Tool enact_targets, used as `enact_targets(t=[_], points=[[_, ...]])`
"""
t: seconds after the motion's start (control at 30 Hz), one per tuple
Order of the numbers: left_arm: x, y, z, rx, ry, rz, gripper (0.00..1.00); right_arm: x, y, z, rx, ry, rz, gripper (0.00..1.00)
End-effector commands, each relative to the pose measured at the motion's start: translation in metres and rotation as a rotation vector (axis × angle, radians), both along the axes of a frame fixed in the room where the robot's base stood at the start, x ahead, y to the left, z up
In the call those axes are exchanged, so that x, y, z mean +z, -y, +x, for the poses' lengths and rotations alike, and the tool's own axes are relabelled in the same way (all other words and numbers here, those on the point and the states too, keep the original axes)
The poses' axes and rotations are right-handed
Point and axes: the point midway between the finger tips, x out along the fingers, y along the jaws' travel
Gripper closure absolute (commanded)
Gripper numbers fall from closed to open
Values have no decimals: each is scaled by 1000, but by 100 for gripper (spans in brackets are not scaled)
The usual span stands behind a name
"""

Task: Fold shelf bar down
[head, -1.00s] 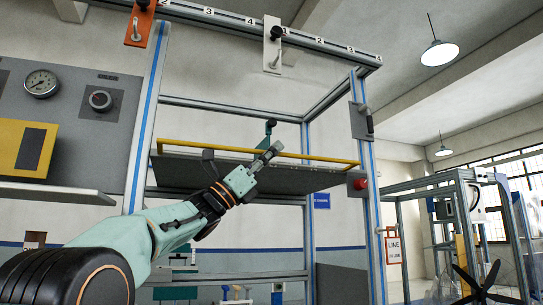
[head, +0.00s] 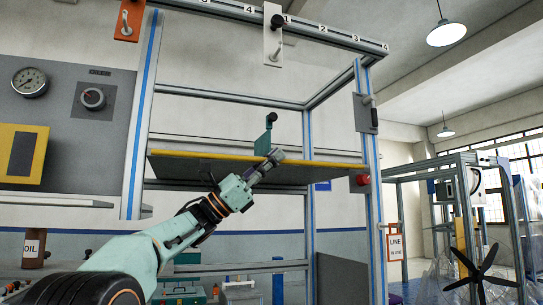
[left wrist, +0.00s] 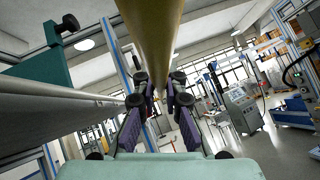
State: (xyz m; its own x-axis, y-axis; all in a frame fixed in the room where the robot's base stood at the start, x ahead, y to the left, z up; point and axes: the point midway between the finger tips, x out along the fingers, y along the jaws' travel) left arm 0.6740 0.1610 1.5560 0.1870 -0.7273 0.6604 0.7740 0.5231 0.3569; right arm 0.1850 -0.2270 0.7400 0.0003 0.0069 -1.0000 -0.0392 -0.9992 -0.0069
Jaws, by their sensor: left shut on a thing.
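The yellow shelf bar (head: 205,155) lies along the front edge of the grey shelf (head: 185,172) in the frame. My left gripper (head: 272,160) reaches up from below to the bar, right of its middle. In the left wrist view the bar (left wrist: 152,35) runs away from the camera between the purple-padded fingers (left wrist: 157,100), which are shut on it. The exact contact is partly hidden by the fingers. My right gripper is not in view.
A teal bracket with a black knob (head: 267,139) stands behind the bar near my gripper. A post with a red button (head: 361,180) is at the right. An orange plate with a lever (head: 127,20) and a white one (head: 273,40) hang from the top rail.

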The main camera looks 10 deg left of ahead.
Motion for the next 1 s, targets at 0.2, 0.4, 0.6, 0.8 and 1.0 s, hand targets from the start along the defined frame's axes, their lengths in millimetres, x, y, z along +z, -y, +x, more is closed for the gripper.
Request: enact_targets(t=[0.2, 0.4, 0.6, 0.8, 1.0], points=[[-1, 0, 2, 0, -1, 1, 100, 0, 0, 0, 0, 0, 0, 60], [-1, 0, 1, 0, -1, 1, 89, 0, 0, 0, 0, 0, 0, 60], [0, 0, 1, 0, 1, 1, 72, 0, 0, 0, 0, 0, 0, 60], [0, 0, 1, 0, 2, 0, 66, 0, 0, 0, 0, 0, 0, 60], [0, -1, 0, 0, 3, 1, 66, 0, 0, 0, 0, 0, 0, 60]])
